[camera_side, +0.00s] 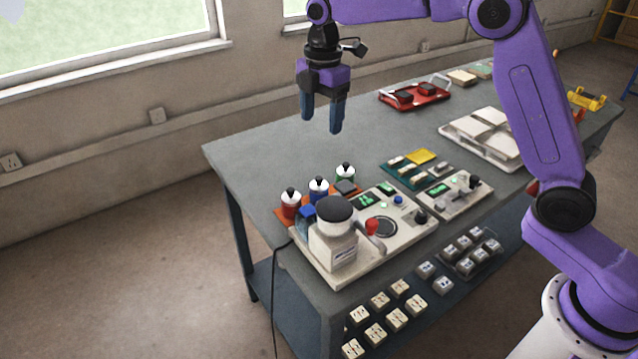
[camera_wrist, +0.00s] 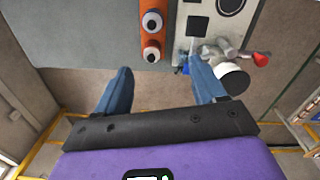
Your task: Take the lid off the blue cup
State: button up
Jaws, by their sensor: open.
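The blue cup (camera_side: 318,193) stands upright in the middle of a row of three on an orange tray. Its white lid with a black knob (camera_side: 319,183) is on it. A red cup (camera_side: 290,209) and a green cup (camera_side: 345,177) stand on either side, also lidded. My gripper (camera_side: 321,115) is open and empty, pointing down, high above the table behind the cups. In the wrist view, two round lids (camera_wrist: 152,22) show on the orange tray (camera_wrist: 152,37), beyond my open fingers (camera_wrist: 162,84); the cup colours are hidden there.
A red tray (camera_side: 414,94) and a white tile tray (camera_side: 482,138) lie farther back. The table's left back part is clear.

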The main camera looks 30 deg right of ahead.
jog(key=w, duration=0.1)
send_over(320, 178)
jog(key=f, duration=1.2)
jog(key=shift+s+a+f, duration=0.2)
jog(key=shift+s+a, duration=0.05)
jog(key=shift+a, duration=0.05)
jog(key=shift+w+d+f, duration=0.15)
jog(key=shift+f, duration=1.15)
jog(key=shift+w+d+f, duration=0.1)
jog(key=shift+f, duration=1.2)
jog(key=c, duration=1)
